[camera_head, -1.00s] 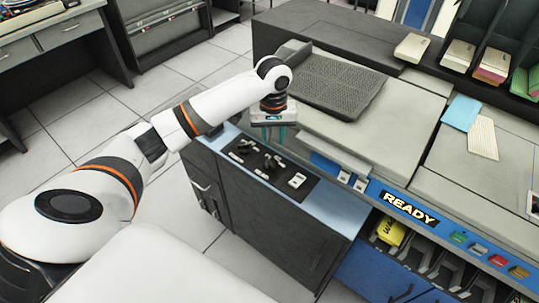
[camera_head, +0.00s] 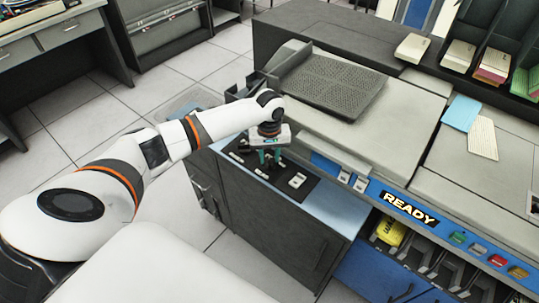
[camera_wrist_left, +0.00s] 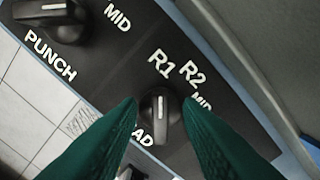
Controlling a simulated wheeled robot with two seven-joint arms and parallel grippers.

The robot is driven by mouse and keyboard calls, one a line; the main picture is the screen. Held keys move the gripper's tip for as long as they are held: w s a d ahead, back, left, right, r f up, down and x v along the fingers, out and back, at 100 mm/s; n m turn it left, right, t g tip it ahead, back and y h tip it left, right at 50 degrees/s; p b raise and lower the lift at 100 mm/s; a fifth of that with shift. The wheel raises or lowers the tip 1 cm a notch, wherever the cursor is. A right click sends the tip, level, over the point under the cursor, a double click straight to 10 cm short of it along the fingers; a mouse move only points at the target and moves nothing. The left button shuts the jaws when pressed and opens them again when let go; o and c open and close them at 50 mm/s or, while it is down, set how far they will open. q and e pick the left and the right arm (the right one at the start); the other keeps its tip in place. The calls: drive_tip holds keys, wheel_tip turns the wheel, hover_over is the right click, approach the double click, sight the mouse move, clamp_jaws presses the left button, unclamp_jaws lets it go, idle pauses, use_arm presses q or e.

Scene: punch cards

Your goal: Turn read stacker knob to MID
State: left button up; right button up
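The black control panel (camera_head: 310,183) lies on top of the low dark cabinet. In the left wrist view a small black knob (camera_wrist_left: 160,112) with a white pointer line sits beside the labels R1, R2, MID and a partly covered one ending in "AD". Its line points up in the picture, toward the R1 and R2 labels. My left gripper (camera_head: 268,165) is over the panel and hides part of it. In the wrist view its green fingers (camera_wrist_left: 161,100) are open, one on each side of the small knob, with the knob between them; contact cannot be told.
A larger black knob (camera_wrist_left: 55,20) with PUNCH and MID labels is at the upper left of the wrist view. The grey machine body (camera_head: 370,130) stands close behind. Floor (camera_head: 130,100) is free at the left.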

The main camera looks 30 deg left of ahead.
use_arm(q)
drive_tip(key=shift+f, duration=0.1)
clamp_jaws()
